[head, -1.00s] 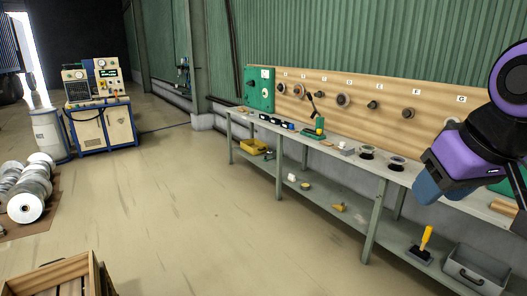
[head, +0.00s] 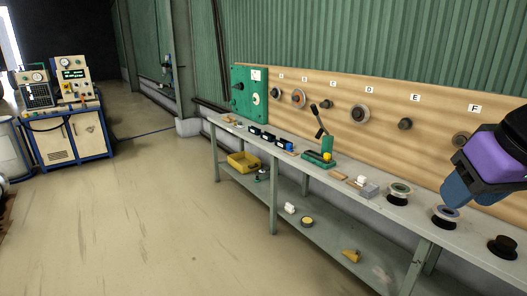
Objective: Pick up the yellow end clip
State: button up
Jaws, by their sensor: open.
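I cannot make out the yellow end clip for certain. A small yellow wedge-shaped piece (head: 351,255) lies on the lower shelf of the bench. A round yellow-topped piece (head: 307,221) lies further left on that shelf, next to a white piece (head: 290,208). All are too small to name surely. My gripper (head: 465,190), with blue fingers below a purple wrist, is at the right edge, in front of the board and over the bench top. It is open, with nothing seen in it, and well apart from the yellow pieces.
The long grey bench (head: 375,203) carries spools, small blocks and a green lever press (head: 319,158). A yellow tray (head: 243,161) sits on its lower shelf. A lettered wooden board (head: 440,100) stands behind. A blue-framed cabinet (head: 70,140) is far left. The floor (head: 160,215) before the bench is clear.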

aim_at(327, 156)
jog(key=i+u, duration=0.3)
jog(key=i, duration=0.6)
jog(key=i+l+u, duration=0.1)
jog(key=i+u, duration=0.25)
jog(key=i, duration=0.6)
jog(key=i+j+z, duration=0.15)
jog(key=i+z, duration=0.3)
jog(key=i, duration=0.35)
jog(key=i+l+z, duration=0.1)
jog(key=z, duration=0.35)
jog(key=i+z, duration=0.4)
jog(key=z, duration=0.45)
jog(key=i+j+z, duration=0.2)
jog(key=z, duration=0.25)
